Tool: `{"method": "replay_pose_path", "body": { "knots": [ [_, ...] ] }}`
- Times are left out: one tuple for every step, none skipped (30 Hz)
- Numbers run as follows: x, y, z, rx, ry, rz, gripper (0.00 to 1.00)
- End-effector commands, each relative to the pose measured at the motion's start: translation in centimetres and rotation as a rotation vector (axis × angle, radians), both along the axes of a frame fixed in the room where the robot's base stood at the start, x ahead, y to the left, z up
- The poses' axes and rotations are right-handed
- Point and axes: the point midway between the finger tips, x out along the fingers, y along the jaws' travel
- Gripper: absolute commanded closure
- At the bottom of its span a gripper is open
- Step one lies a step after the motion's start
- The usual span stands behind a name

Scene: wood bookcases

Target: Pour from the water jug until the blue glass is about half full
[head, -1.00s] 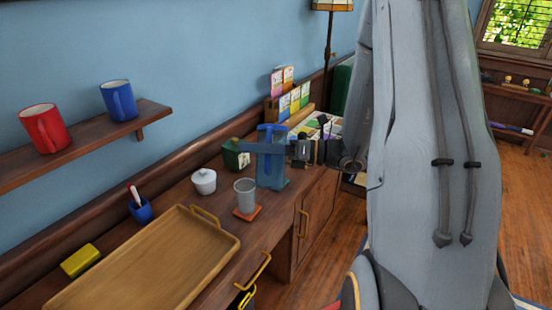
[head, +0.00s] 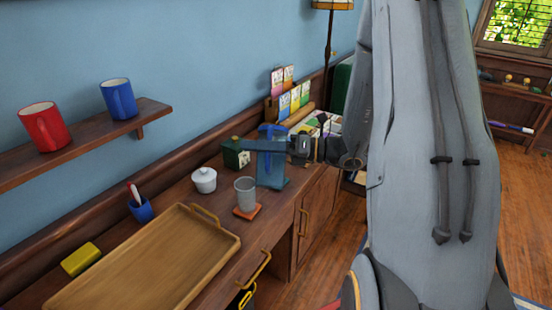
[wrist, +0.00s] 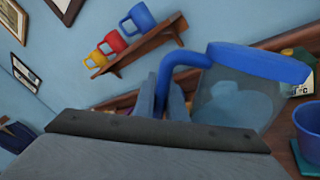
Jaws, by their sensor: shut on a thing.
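The water jug (wrist: 238,95) is clear with a blue rim and blue handle. It shows in the head view (head: 270,170), over the sideboard. My gripper (wrist: 170,100) is shut on its handle (wrist: 172,70), left of the jug body in the wrist view. The jug leans relative to the shelf, rim lower at the right. A blue open vessel, apparently the blue glass (wrist: 308,135), is cut off at the right edge, below the jug's lowered rim. I cannot make it out behind the jug in the head view. Its water level and any stream cannot be told.
A grey glass (head: 245,190) stands on an orange coaster (head: 247,212), left of the jug. A white lidded pot (head: 204,181), green box (head: 236,154) and wooden tray (head: 150,262) are also on the sideboard. Mugs stand on the wall shelf (head: 85,143).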

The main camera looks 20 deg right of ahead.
Motion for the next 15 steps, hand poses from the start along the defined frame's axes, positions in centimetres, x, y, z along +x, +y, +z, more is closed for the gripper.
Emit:
{"method": "replay_pose_path", "body": {
  "knots": [
    [0.06,-0.05,0.05,0.003,0.002,0.0,1.0],
    [0.08,-0.06,0.03,0.004,0.004,0.0,1.0],
    [0.11,-0.06,0.02,0.006,0.008,0.0,1.0],
    [0.12,-0.07,0.01,0.008,0.011,0.0,1.0],
    [0.14,-0.08,-0.01,0.009,0.012,0.0,1.0],
    [0.17,-0.1,-0.04,0.011,0.016,0.0,1.0],
    [0.18,-0.1,-0.05,0.012,0.018,0.0,1.0],
    [0.2,-0.11,-0.07,0.014,0.021,0.0,1.0],
    [0.23,-0.12,-0.1,0.016,0.026,0.001,1.0],
    [0.25,-0.13,-0.11,0.017,0.028,0.001,1.0],
    [0.27,-0.15,-0.13,0.019,0.031,0.0,1.0],
    [0.29,-0.16,-0.14,0.021,0.034,0.0,1.0],
    [0.31,-0.17,-0.16,0.022,0.036,0.0,1.0],
    [0.33,-0.18,-0.16,0.023,0.038,0.0,1.0],
    [0.36,-0.2,-0.19,0.025,0.042,0.0,1.0]
  ]
}}
